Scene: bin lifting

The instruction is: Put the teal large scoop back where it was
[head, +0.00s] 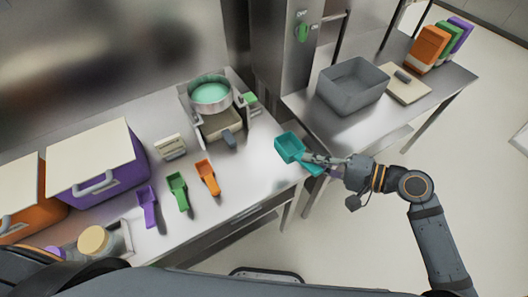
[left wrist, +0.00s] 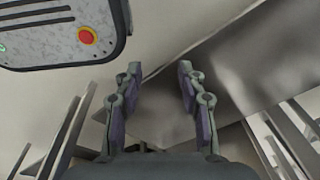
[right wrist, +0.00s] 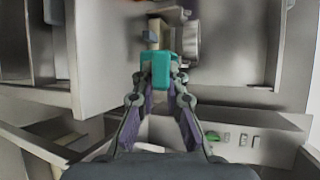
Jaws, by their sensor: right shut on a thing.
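The teal large scoop (head: 290,148) is at the right end of the steel counter in the head view. My right gripper (head: 328,163) is shut on its handle, with the scoop's cup pointing left. In the right wrist view the teal scoop (right wrist: 160,68) sits at the fingertips of the right gripper (right wrist: 161,90). I cannot tell whether the scoop touches the counter. My left gripper (left wrist: 160,85) shows in the left wrist view with its fingers apart and nothing between them.
Purple (head: 148,208), green (head: 178,190) and orange (head: 207,177) scoops lie in a row on the counter (head: 250,185). A scale with a teal-filled bowl (head: 210,92) stands behind. Purple (head: 100,170) and orange bins (head: 30,200) stand left. A grey bin (head: 352,85) is on the right table.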

